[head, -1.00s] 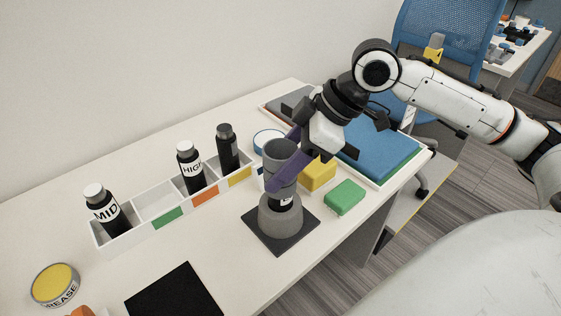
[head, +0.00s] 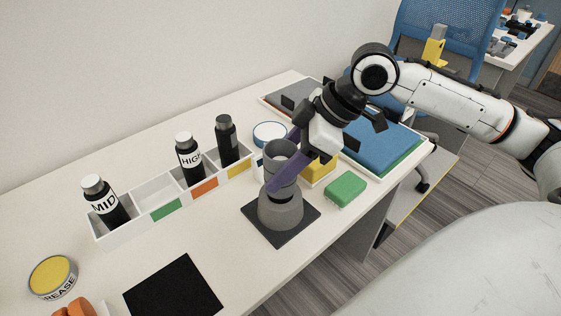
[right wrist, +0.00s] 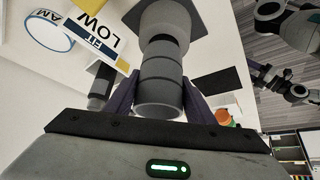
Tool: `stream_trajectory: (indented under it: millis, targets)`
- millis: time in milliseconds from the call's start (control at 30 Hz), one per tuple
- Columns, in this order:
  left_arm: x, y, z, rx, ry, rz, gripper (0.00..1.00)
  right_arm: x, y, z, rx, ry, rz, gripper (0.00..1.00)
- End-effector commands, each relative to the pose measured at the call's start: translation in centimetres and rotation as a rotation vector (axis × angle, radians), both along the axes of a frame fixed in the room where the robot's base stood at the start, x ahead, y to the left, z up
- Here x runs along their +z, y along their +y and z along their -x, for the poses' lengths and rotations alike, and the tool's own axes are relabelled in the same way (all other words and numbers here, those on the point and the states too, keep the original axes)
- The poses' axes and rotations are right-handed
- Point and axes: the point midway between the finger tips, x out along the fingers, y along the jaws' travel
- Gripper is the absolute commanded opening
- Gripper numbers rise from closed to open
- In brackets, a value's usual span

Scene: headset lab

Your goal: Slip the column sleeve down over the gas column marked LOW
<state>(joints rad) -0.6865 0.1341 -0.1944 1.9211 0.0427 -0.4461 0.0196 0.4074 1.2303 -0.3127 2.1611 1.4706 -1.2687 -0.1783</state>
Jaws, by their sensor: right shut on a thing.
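The column sleeve (head: 282,153) is a grey, ringed, open-topped tube, roughly upright above the grey stand (head: 281,212) on its dark square plate. My right gripper (head: 278,180) is shut on the sleeve, with purple fingers on either side of it. The right wrist view shows the sleeve (right wrist: 160,88) between the fingers and the stand (right wrist: 165,18) beyond it. A short dark piece of the gas column (right wrist: 164,46) shows between sleeve and stand; the rest is hidden, and its mark cannot be read.
A white rack (head: 155,194) holds several black bottle-like columns, two labelled MID and HIGH. A sign (right wrist: 102,36) reading FIT LOW stands near the stand. Yellow and green blocks (head: 345,188) lie right of it. A black mat (head: 173,288) and a grease tin (head: 53,278) lie front left.

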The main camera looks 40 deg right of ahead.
Motion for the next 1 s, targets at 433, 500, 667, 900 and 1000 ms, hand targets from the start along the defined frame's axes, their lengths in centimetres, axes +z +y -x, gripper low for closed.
stream_trajectory:
  millis: [433, 500, 667, 900, 1000]
  targets:
    - [-0.5, 0.0, 0.0, 0.0, 0.0, 0.0, 0.6, -1.2, 0.0, 0.0, 0.0, 0.0, 0.0, 0.27]
    - [-0.6, 0.0, 0.0, 0.0, 0.0, 0.0, 0.6, -1.4, 0.0, 0.0, 0.0, 0.0, 0.0, 0.27]
    - [-0.8, 0.0, 0.0, 0.0, 0.001, 0.0, 0.6, -1.8, 0.0, 0.0, 0.0, 0.0, 0.0, 0.27]
    - [-0.9, 0.0, 0.0, 0.0, 0.001, 0.0, 0.6, -2.2, 0.0, 0.0, -0.001, -0.001, 0.001, 0.56]
    - [-0.9, 0.0, 0.0, 0.0, 0.001, 0.0, 0.6, -2.1, 0.0, 0.0, 0.0, 0.0, 0.0, 0.71]
